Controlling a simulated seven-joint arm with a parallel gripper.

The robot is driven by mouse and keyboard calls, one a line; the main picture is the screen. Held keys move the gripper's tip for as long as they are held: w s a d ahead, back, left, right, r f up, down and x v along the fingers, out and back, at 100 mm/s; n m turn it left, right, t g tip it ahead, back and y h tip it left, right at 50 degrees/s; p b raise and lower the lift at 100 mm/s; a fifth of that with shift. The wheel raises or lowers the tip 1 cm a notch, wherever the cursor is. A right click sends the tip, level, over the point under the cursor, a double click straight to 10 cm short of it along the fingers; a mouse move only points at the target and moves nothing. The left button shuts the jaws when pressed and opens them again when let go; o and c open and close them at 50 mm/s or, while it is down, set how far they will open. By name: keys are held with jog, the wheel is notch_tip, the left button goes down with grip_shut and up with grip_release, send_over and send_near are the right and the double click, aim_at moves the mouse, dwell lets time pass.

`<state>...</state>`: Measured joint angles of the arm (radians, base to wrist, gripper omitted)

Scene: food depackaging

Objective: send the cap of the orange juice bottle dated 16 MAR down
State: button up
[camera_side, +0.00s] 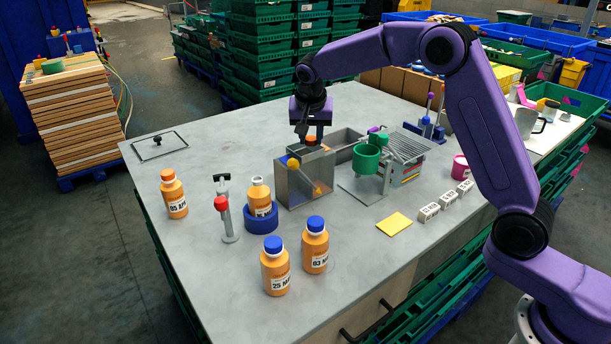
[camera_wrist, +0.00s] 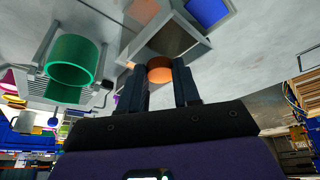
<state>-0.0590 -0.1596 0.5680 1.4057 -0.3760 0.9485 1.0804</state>
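My gripper (camera_side: 311,130) is shut on an orange cap (camera_side: 311,141) and holds it at the top of a steel box (camera_side: 296,184) with an orange knob (camera_side: 293,163). In the wrist view the cap (camera_wrist: 160,70) sits between my two fingers (camera_wrist: 161,82), close to the box rim (camera_wrist: 175,61). I cannot tell whether the cap touches the box. An orange juice bottle (camera_side: 258,193) stands upright in a blue ring (camera_side: 261,221), with a bare pale neck. Its label is too small to read surely.
An orange-capped bottle (camera_side: 173,195) stands left; two blue-capped bottles, one at the front (camera_side: 275,266) and one beside it (camera_side: 315,245), stand upright. A red-topped stand (camera_side: 228,219) is near the ring. A green cup (camera_side: 366,158) and wire rack (camera_side: 405,145) stand right of the box.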

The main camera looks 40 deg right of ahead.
jog(key=o, duration=0.5)
jog(key=shift+r, duration=0.1)
jog(key=v, duration=1.7)
jog(key=shift+r, duration=0.15)
jog(key=shift+a, duration=0.15)
jog(key=s+a+f+n+y, duration=0.1)
jog(key=s+f+n, duration=0.25)
jog(key=s, duration=0.25)
jog(key=s+a+f+n+g+y, duration=0.1)
jog(key=s+a+f+n, duration=0.1)
jog(key=s+n, duration=0.3)
jog(key=s+a+f+n, duration=0.1)
jog(key=s+f+n, duration=0.2)
jog(key=s, duration=0.5)
jog(key=s+d+f+n, duration=0.2)
jog(key=s+f+n, duration=0.1)
jog(key=s, duration=0.4)
jog(key=s+d+f+n+g, duration=0.1)
jog(key=s+d+f+n, duration=0.2)
jog(key=s, duration=0.4)
jog(key=s+d+f+n+g+y, duration=0.1)
jog(key=s+d+f+n, duration=0.2)
jog(key=s, duration=0.4)
jog(key=shift+s+d, duration=0.2)
jog(key=shift+d, duration=0.05)
